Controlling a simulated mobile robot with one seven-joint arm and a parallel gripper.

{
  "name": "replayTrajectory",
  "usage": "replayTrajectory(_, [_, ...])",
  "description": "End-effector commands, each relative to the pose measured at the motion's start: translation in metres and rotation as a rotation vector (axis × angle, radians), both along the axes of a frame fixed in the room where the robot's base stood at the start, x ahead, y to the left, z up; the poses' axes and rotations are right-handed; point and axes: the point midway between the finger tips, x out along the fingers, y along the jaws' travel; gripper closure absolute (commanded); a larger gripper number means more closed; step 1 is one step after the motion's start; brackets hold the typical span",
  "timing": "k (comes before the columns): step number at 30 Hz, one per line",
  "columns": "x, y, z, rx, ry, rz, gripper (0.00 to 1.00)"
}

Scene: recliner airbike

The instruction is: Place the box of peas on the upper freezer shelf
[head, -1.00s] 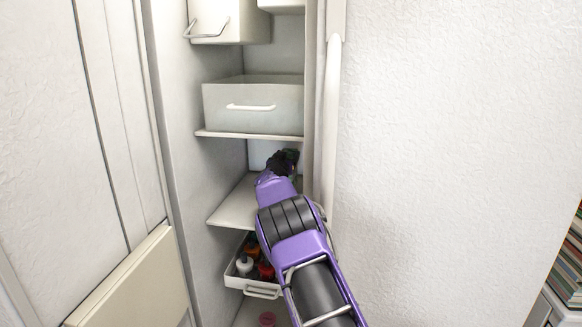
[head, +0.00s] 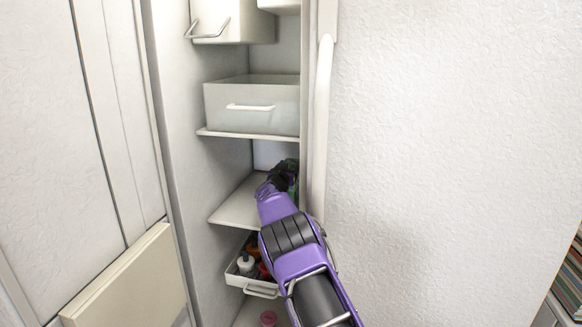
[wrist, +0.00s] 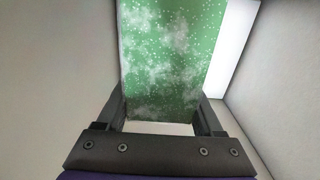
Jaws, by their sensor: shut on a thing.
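My gripper (head: 283,176) reaches into the open freezer compartment, over the bare shelf (head: 236,208) below a pale drawer. In the wrist view my gripper (wrist: 163,112) is shut on the green box of peas (wrist: 172,55), with one dark finger on each side of it. The box has white specks and cloudy patches on its face. In the head view my gripper hides most of the box; only a bit of green shows at its right side. I cannot tell whether the box touches the shelf.
A pale drawer (head: 250,108) sits on the ledge above, with another bin (head: 228,20) higher up. A small open drawer with bottles (head: 246,275) is below the shelf. A long white handle (head: 322,120) and wall stand close on the right. The shelf's left part is free.

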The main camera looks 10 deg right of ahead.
Motion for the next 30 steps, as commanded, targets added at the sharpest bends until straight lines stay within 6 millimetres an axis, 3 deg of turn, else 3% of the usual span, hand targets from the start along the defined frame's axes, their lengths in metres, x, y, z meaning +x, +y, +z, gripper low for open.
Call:
replayTrajectory(4, [0.000,0.000,-0.001,-0.001,-0.002,0.000,1.00])
replayTrajectory(5, [0.000,0.000,-0.003,0.000,0.000,0.000,0.30])
replayTrajectory(9, [0.000,0.000,-0.003,0.000,0.000,0.000,0.05])
replayTrajectory(22, [-0.002,0.001,0.000,-0.001,0.000,0.000,0.02])
replayTrajectory(30, [-0.023,0.011,-0.001,-0.001,0.002,0.001,0.02])
